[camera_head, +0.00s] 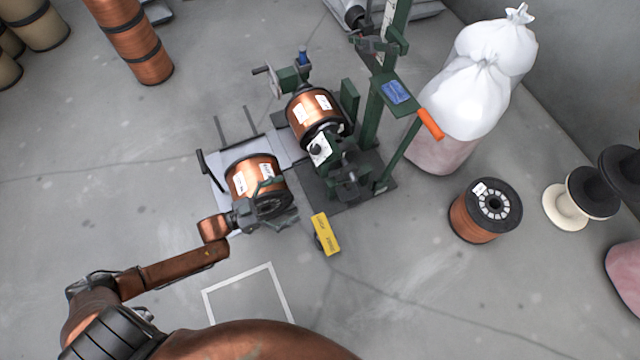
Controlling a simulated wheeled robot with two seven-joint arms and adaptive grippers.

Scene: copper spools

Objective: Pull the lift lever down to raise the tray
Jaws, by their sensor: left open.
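A green lever with an orange grip (430,124) slants up and to the right from the base of the green machine (372,115). A thin black lever (203,164) stands at the left edge of the pale grey tray (217,198). The tray is low by the floor, and a copper spool (247,172) sits on it. My left gripper (276,203) is open at the near end of this spool, its fingers over the dark end flange. I cannot tell whether they touch it. It is well left of the orange grip. My right gripper is not in view.
Another copper spool (312,110) is mounted in the machine. A yellow box (326,234) lies before it. White sacks (484,75) and a loose spool (486,210) stand to the right. Floor inside the white outline (207,305) is clear.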

